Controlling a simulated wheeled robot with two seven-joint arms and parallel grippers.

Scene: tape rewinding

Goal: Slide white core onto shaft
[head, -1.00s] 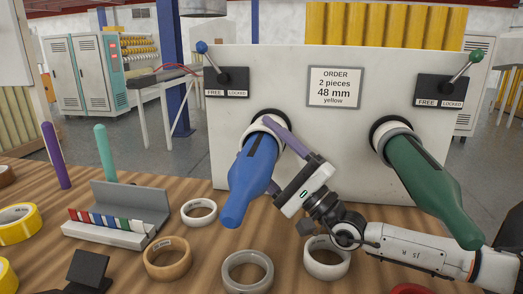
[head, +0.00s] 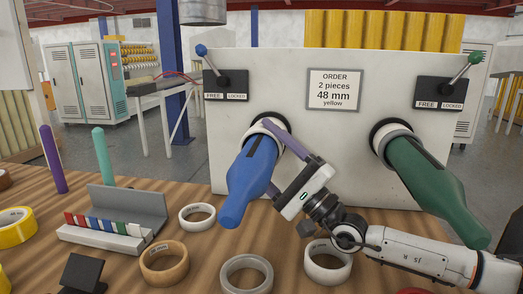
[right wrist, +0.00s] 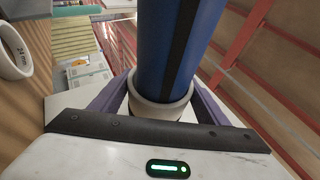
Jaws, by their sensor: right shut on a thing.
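The blue shaft (head: 250,177) sticks out toward me from the left opening of the pale panel (head: 345,160). The white core (head: 272,130) is a ring around the blue shaft, close to the panel; much of it is hidden behind the shaft and a finger. In the right wrist view the core (right wrist: 160,98) encircles the shaft (right wrist: 178,45) between my two purple fingers. My right gripper (right wrist: 160,88) is shut on the core, with its fingers on either side of it. My left gripper is not in view.
A green shaft (head: 430,185) with a grey collar sticks out on the right, above my right forearm. Tape rolls (head: 163,262) and a grey holder with coloured strips (head: 110,225) lie on the wooden table. Purple (head: 53,160) and teal (head: 104,155) rods stand at the left.

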